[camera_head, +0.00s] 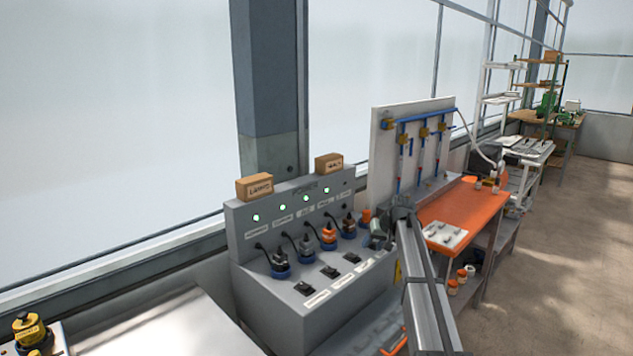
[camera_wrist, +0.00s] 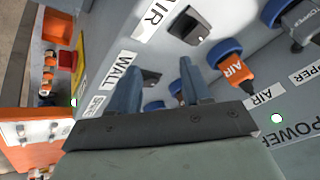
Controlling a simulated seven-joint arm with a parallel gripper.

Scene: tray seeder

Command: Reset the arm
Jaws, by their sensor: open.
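My arm (camera_head: 425,290) reaches up from the bottom of the head view. My gripper (camera_head: 376,232) is at its far end, by the right end of the grey power console (camera_head: 290,310); it looks small there and partly hidden. In the wrist view, my gripper (camera_wrist: 156,82) shows two blue-grey fingers set apart with nothing held between them. The console face lies behind the fingers, with labels "AIR" and "WALL". The orange AIR plug (camera_wrist: 234,70) sits in a blue socket to the right of the fingers. I cannot tell whether the fingers touch the console.
The console has several plugs, black switches (camera_head: 329,271) and lit green lamps (camera_head: 256,218). Two cardboard boxes (camera_head: 254,187) stand on its top. An orange table (camera_head: 465,205) with a white tray (camera_head: 443,235) and a pipe panel (camera_head: 385,160) stand to the right. Open floor lies far right.

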